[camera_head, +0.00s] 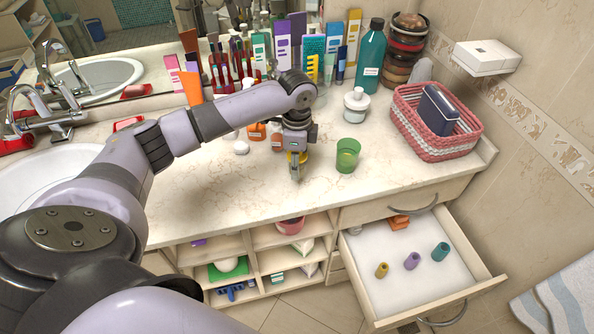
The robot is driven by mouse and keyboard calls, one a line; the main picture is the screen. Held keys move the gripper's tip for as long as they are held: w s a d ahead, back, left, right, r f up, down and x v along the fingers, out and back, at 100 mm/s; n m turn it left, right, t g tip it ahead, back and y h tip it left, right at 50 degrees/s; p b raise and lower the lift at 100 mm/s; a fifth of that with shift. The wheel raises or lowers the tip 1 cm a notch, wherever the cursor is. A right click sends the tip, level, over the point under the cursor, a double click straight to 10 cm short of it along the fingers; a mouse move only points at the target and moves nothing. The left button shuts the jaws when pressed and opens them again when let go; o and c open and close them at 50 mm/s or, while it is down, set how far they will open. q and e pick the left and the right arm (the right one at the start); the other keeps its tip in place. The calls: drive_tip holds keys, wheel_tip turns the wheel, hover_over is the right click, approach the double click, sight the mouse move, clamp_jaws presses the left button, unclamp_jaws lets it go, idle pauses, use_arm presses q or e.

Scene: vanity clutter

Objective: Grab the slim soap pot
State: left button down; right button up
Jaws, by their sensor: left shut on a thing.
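My left gripper (296,174) points down over the front middle of the marble counter. Its fingers are shut on a small, mostly hidden thing with a bit of yellow showing between them. I cannot tell for sure whether this is the slim soap pot, nor whether it touches the counter. A white pot with a pump-like top (356,104) stands behind and right of the gripper, apart from it. My right gripper is not in view.
A green cup (347,156) stands right of the gripper. A pink-and-white basket (430,147) holds a dark blue box. Bottles and tubes line the back. Small orange bottles (257,132) stand behind the gripper. An open drawer (415,293) juts out below. The counter's front left is clear.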

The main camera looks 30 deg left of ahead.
use_arm(q)
wheel_tip(320, 180, up, 12)
drive_tip(key=shift+r+b, duration=0.15)
drive_tip(key=shift+b, duration=0.95)
drive_tip(key=shift+r, duration=1.7)
